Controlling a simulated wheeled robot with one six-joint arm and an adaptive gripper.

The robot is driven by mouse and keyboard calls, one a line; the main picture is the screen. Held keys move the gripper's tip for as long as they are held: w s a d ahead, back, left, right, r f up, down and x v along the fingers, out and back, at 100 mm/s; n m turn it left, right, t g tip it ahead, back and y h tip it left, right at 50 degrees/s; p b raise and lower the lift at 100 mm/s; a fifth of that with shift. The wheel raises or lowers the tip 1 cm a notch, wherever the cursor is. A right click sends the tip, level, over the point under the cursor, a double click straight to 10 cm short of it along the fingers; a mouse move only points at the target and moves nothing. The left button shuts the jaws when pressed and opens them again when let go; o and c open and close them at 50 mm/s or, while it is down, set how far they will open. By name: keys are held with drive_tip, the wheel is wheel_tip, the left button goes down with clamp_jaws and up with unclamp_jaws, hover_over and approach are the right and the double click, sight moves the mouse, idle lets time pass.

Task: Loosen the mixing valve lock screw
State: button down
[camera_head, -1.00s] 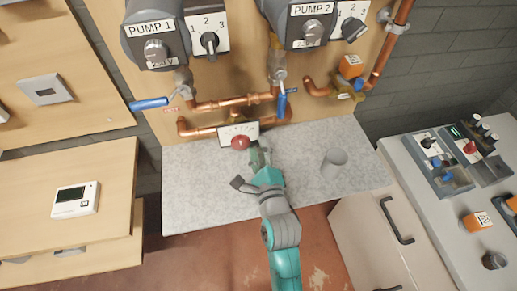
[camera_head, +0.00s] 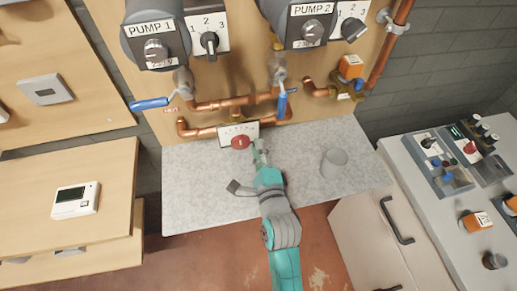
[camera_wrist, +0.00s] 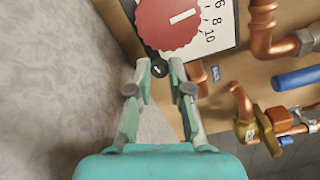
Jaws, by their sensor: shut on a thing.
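The mixing valve's red knob (camera_head: 240,142) sits in front of its white scale plate (camera_head: 252,131) above the counter. In the wrist view the red knob (camera_wrist: 170,22) has a white pointer line, and numbers show on the plate (camera_wrist: 222,25) beside it. The small black lock screw (camera_wrist: 159,69) is just below the red knob, with a light slot line on its face. My gripper (camera_wrist: 160,66) is shut on the lock screw, one fingertip on each side. In the head view my gripper (camera_head: 259,148) is beside the red knob and the screw is hidden.
Copper pipes (camera_head: 222,104) and a blue-handled valve (camera_head: 282,102) are close above. A grey cup (camera_head: 333,163) stands on the speckled counter (camera_head: 200,185) to the right. The counter's left part is clear. Pumps hang higher on the board.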

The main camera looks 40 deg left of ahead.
drive_tip(key=shift+n, duration=2.3)
drive_tip(key=c, duration=1.1)
unclamp_jaws()
drive_tip(key=shift+d, duration=0.1)
drive_tip(key=v, duration=1.2)
